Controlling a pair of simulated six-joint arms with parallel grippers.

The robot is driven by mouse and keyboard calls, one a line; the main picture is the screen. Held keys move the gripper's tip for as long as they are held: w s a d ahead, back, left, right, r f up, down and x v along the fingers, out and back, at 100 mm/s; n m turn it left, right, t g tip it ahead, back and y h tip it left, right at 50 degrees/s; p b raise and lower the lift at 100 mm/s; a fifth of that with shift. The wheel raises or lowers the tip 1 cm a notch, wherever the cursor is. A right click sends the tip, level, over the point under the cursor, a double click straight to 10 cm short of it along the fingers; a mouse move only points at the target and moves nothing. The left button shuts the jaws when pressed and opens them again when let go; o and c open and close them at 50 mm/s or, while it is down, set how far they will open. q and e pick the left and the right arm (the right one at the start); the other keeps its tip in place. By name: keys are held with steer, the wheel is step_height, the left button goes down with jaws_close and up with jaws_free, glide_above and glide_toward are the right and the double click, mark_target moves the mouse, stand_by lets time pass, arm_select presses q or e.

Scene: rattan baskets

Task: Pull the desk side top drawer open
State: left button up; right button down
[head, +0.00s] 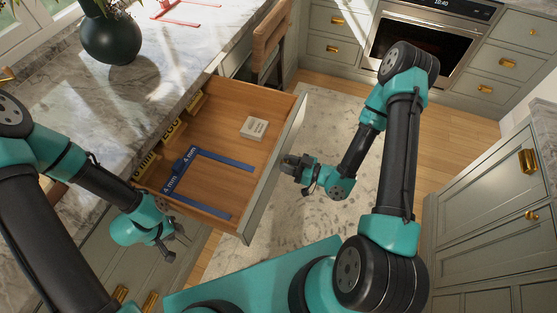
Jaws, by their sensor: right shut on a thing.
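The desk side top drawer (225,133) is pulled well out from under the marble counter, with its wooden inside showing. Its grey-green front panel (270,180) faces right. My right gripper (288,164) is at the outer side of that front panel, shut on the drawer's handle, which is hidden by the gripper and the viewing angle. My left gripper (177,243) is at the drawer's lower left, outside it, with its fingers apart and nothing visible between them.
A blue angled piece marked 4 mm (213,158) and a small white box (254,128) lie in the drawer. A dark vase (110,38) stands on the marble counter (95,95). A wooden chair (271,40) is behind the drawer. Floor shows to the right.

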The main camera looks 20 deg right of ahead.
steer(key=shift+s+d, duration=0.2)
steer(key=c, duration=0.8)
jaws_free()
steer(key=shift+d, duration=0.15)
